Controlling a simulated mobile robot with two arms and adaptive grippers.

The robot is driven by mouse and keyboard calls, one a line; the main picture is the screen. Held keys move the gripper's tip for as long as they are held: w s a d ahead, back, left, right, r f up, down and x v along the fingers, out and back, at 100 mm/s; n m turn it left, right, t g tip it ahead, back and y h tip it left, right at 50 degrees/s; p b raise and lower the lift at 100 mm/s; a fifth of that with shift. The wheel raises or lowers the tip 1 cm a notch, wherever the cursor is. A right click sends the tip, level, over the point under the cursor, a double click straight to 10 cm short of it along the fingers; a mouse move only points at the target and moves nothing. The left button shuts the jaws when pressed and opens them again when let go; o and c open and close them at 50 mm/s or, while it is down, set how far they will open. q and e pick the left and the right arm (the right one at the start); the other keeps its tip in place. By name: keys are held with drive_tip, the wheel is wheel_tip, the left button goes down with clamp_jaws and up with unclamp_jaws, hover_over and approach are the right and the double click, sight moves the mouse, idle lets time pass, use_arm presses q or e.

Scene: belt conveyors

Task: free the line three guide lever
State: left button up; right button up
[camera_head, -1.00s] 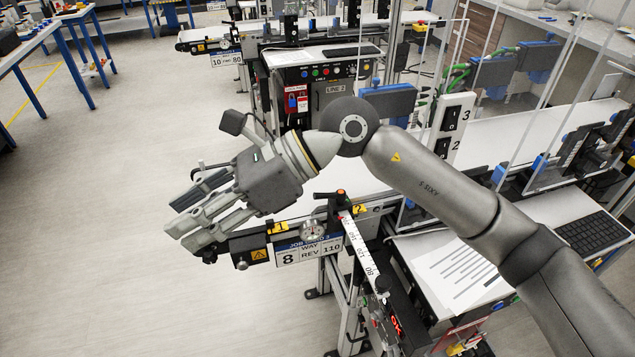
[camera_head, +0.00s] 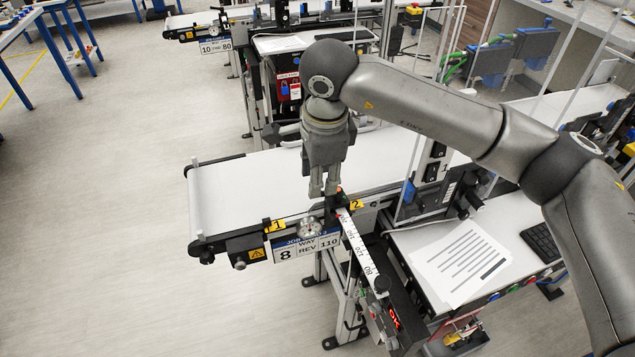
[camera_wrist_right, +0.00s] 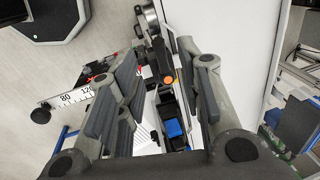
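My right gripper (camera_head: 324,192) hangs with its fingers pointing down over the front edge of the near conveyor, at the clamp beside the yellow "2" tag (camera_head: 356,204). In the right wrist view its fingers (camera_wrist_right: 160,95) are apart, on either side of a black lever-like part with an orange tip (camera_wrist_right: 168,80). I cannot tell whether the fingers touch it. In the head view the fingers largely hide this part. A white number scale (camera_head: 358,245) runs from the clamp toward the front, and also shows in the right wrist view (camera_wrist_right: 72,97). My left gripper is not in view.
The near conveyor belt (camera_head: 245,190) is bare. A paper sheet (camera_head: 462,262) lies on the panel at right. Another conveyor (camera_head: 235,18) stands behind.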

drive_tip(key=shift+w+a+f+p, duration=0.1)
drive_tip(key=shift+w+f+p, duration=0.1)
drive_tip(key=shift+f, duration=0.6)
drive_tip(key=shift+w+f+p, duration=0.1)
drive_tip(key=shift+f+p, duration=0.15)
drive_tip(key=shift+f, duration=0.6)
drive_tip(key=shift+w+a+f+p, duration=0.1)
drive_tip(key=shift+w+f+p, duration=0.1)
drive_tip(key=shift+f, duration=0.6)
clamp_jaws()
